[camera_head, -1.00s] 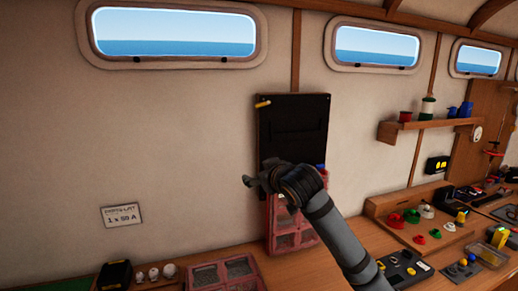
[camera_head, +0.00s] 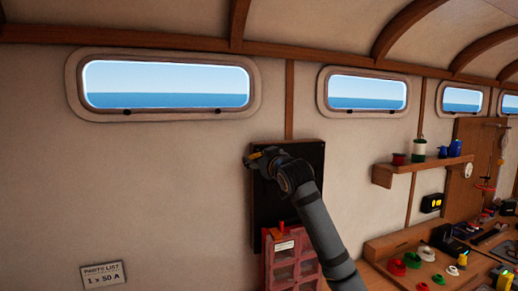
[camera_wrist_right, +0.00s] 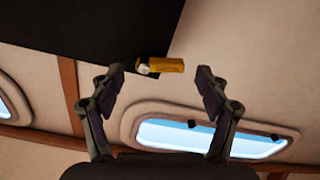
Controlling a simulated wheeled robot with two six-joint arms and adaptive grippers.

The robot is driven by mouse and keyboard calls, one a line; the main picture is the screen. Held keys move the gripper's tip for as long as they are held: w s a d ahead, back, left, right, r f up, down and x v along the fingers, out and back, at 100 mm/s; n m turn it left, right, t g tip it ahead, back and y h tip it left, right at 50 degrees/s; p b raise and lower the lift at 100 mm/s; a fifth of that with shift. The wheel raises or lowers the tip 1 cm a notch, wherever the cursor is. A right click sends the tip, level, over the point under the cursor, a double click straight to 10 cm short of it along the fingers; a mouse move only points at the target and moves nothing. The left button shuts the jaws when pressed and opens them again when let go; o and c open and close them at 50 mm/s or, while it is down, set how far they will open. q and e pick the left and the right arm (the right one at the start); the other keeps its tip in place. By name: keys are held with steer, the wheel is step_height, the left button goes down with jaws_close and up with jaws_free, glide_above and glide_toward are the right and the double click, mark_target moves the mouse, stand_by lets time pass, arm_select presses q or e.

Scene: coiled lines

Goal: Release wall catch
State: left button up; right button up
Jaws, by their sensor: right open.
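The wall catch is a small yellow-orange lever (camera_wrist_right: 164,66) with a pale round end, at the edge of a black wall panel (camera_wrist_right: 95,30). In the head view the black panel (camera_head: 300,212) hangs below and between two windows, and the catch is mostly covered by my gripper at its upper left corner. My right gripper (camera_head: 254,160) is at that corner. In the right wrist view my gripper's fingers (camera_wrist_right: 160,78) are apart, with the catch seen between and just beyond their tips. I cannot tell whether they touch it. My left gripper is not in view.
A pink-red compartment case (camera_head: 270,262) stands below the panel, partly behind my right arm. A parts list card (camera_head: 103,274) is on the wall at lower left. A shelf with spools (camera_head: 385,172) is at right.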

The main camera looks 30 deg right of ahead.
steer(key=shift+w, duration=0.45)
steer(key=shift+d, duration=0.15)
steer(key=shift+c, duration=0.5)
steer(key=c, duration=1.1)
steer(key=shift+m+b, duration=0.45)
steer(key=shift+m, duration=0.45)
steer(key=shift+o, duration=0.2)
steer(key=shift+r+m, duration=0.1)
steer(key=shift+m, duration=0.4)
steer(key=shift+r+m, duration=0.15)
steer(key=shift+m, duration=0.15)
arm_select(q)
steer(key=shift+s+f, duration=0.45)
